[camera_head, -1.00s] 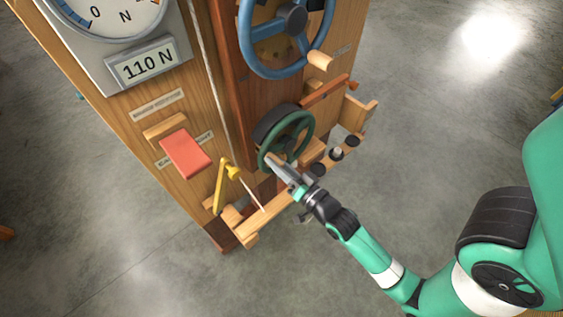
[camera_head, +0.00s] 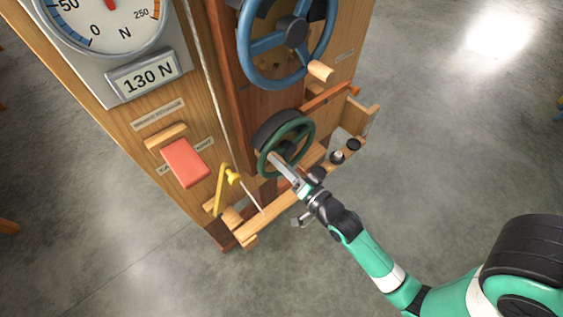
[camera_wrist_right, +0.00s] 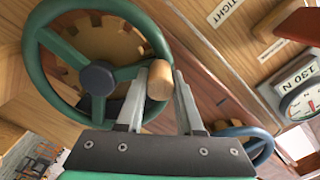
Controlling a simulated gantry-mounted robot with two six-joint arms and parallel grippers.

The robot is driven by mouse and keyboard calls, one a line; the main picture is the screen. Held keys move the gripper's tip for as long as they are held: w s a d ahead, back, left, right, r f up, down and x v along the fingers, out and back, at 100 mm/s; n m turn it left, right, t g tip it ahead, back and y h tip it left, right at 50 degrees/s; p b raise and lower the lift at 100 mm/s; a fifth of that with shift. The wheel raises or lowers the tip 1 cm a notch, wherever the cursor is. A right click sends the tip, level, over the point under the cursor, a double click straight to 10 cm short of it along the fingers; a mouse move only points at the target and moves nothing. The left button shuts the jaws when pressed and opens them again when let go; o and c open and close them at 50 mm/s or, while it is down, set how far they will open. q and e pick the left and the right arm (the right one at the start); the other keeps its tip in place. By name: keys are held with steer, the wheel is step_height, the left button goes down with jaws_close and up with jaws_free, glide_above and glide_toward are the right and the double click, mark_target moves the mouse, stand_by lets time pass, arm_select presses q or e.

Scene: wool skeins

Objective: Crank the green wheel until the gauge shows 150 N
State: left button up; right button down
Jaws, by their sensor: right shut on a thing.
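The green wheel (camera_head: 287,146) is mounted low on the wooden machine. It fills the left of the right wrist view (camera_wrist_right: 48,75), with a dark hub and a wooden crank knob (camera_wrist_right: 159,80). My right gripper (camera_head: 274,160) is at the wheel's lower left rim, its fingers shut on the knob; in the right wrist view the knob sits between the fingertips (camera_wrist_right: 166,88). The gauge (camera_head: 100,18) has a digital readout (camera_head: 143,77) showing 130 N. My left gripper is not in view.
A larger blue wheel (camera_head: 247,65) with its own wooden knob (camera_head: 320,71) is above the green one. A red block (camera_head: 184,162) and a yellow lever (camera_head: 221,190) are to the left. A wooden ledge with dark round pieces (camera_head: 353,145) runs beneath. Open grey floor surrounds the machine.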

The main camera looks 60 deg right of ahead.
steer(key=c, duration=0.5)
jaws_free()
steer(key=shift+c, duration=0.2)
steer(key=shift+s+a, duration=0.15)
steer(key=shift+s, duration=0.35)
steer(key=v, duration=1)
steer(key=shift+s+b, duration=0.3)
steer(key=shift+b, duration=0.1)
steer(key=shift+a, duration=0.1)
